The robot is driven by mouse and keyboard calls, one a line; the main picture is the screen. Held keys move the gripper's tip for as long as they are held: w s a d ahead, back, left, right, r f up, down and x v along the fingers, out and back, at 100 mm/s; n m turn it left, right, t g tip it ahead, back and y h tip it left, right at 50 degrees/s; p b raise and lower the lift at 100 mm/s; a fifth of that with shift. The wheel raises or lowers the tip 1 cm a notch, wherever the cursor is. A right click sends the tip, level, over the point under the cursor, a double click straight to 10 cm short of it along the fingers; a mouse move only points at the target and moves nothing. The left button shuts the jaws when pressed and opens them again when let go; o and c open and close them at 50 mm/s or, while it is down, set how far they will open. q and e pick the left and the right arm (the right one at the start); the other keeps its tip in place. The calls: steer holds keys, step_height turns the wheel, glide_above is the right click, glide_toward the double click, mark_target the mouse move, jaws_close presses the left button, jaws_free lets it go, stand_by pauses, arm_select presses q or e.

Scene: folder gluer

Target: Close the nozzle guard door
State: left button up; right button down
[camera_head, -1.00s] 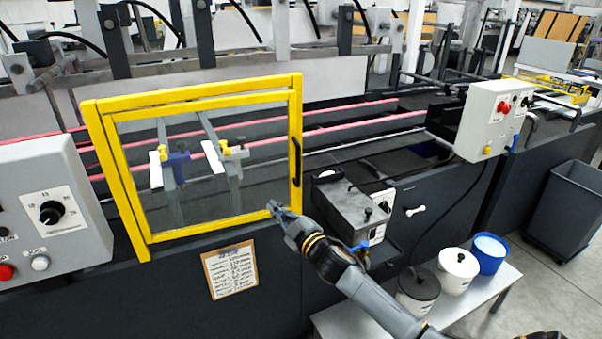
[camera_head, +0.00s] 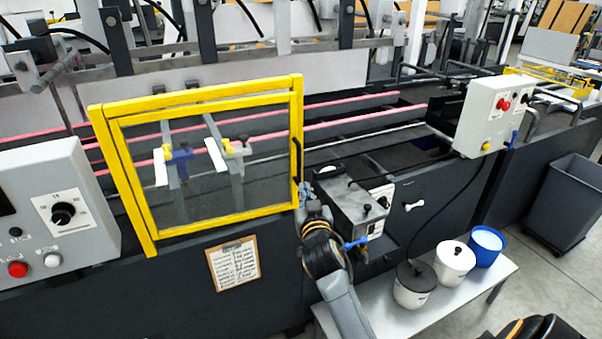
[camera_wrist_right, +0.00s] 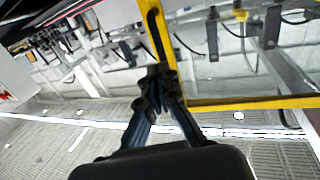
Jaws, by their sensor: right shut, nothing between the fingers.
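The nozzle guard door (camera_head: 215,222) is a yellow frame with a clear panel, at the left centre of the head view. Its black handle (camera_head: 298,158) is on the right-hand upright and also shows in the right wrist view (camera_wrist_right: 156,34). I cannot tell whether the door is fully flush with its outer frame. My right gripper (camera_head: 303,188) is shut and empty, at the door's lower right corner just below the handle. In the wrist view its fingertips (camera_wrist_right: 161,73) are close to the yellow upright; contact is unclear. My left gripper is out of view.
A grey control box (camera_head: 55,215) stands left of the door. A metal unit with black knobs (camera_head: 350,205) sits just right of my right gripper. White and blue pots (camera_head: 453,262) stand on a low bench. A clipboard (camera_head: 233,262) hangs below the door.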

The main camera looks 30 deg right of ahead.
mark_target(299, 171)
steer(key=p+x, duration=0.1)
steer(key=x, duration=0.5)
steer(key=shift+w+d+p, duration=0.2)
steer(key=shift+w+p, duration=0.1)
steer(key=shift+w, duration=0.05)
